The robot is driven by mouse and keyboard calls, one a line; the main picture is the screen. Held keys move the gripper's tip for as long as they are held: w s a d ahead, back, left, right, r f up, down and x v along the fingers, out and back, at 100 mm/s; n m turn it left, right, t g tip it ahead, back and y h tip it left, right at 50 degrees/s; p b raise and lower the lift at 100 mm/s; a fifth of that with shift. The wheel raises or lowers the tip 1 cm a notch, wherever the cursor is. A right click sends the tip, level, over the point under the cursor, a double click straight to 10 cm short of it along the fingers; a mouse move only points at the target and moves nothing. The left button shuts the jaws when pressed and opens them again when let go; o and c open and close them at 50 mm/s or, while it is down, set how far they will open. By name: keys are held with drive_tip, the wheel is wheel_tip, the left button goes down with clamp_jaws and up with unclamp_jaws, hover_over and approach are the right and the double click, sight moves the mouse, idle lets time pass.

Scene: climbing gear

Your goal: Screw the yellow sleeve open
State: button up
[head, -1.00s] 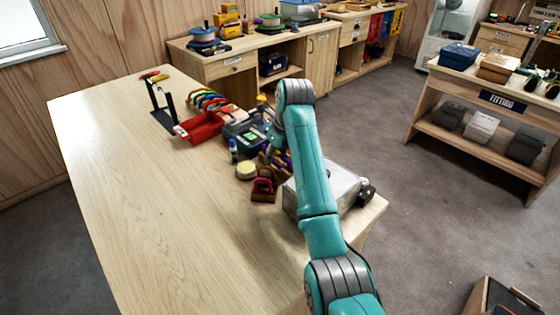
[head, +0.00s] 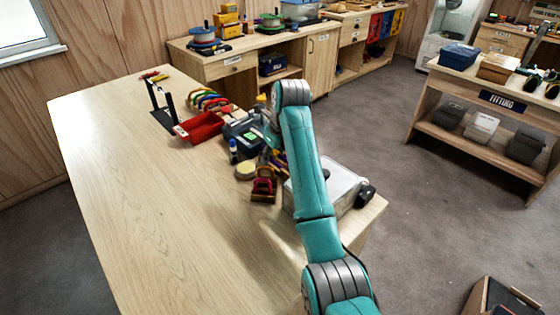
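I cannot clearly make out a yellow sleeve. Small yellow and purple pieces (head: 279,158) show just left of my arm on the workbench, too small to identify. A pink-red piece (head: 264,186) stands in a small brown wooden holder (head: 263,197) in front of them. My teal arm reaches over the right part of the bench, with its elbow high. A short teal part of it (head: 271,137) points down behind the elbow. My gripper is hidden or cannot be picked out.
The workbench (head: 150,220) is bare on its left and front. A red tray (head: 203,128), a row of coloured carabiners (head: 208,99), a dark device (head: 243,135), a blue bottle (head: 233,151) and a round tan disc (head: 245,171) stand left of my arm. A clear-lidded box (head: 342,184) stands to its right.

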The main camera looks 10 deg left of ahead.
drive_tip(key=shift+r, duration=1)
drive_tip(key=shift+w+d, duration=0.45)
drive_tip(key=shift+w, duration=0.15)
